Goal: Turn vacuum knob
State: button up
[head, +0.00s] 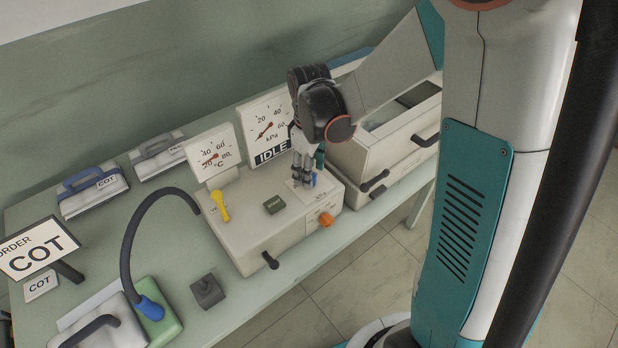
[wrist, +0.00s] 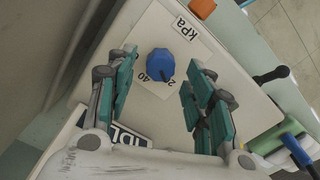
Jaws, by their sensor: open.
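The vacuum knob is a blue dial (wrist: 160,64) on a white scale plate marked kPa (wrist: 188,32), with 20 and 40 beside it. It also shows as a small blue spot (head: 314,179) in the head view, partly hidden by my fingers. My gripper (head: 302,184) points down over the right back part of the beige control box (head: 250,230). In the wrist view my gripper (wrist: 163,66) is open, its teal fingers on either side of the knob. A gap shows on both sides; I cannot tell how far the tips are above the plate.
Behind stand a kPa gauge (head: 268,125) with an IDLE sign (head: 271,154) and a temperature gauge (head: 212,153). An open bin (head: 375,150) stands close right. A black hose (head: 126,250) arches left.

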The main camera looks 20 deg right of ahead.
jog(key=shift+f+b, duration=0.3)
jog(key=shift+f, duration=1.05)
jog(key=shift+c, duration=0.3)
jog(key=c, duration=1)
jog(key=m+b, duration=0.1)
jog(key=m, duration=0.4)
jog(key=shift+m, duration=0.3)
jog(key=m, duration=0.6)
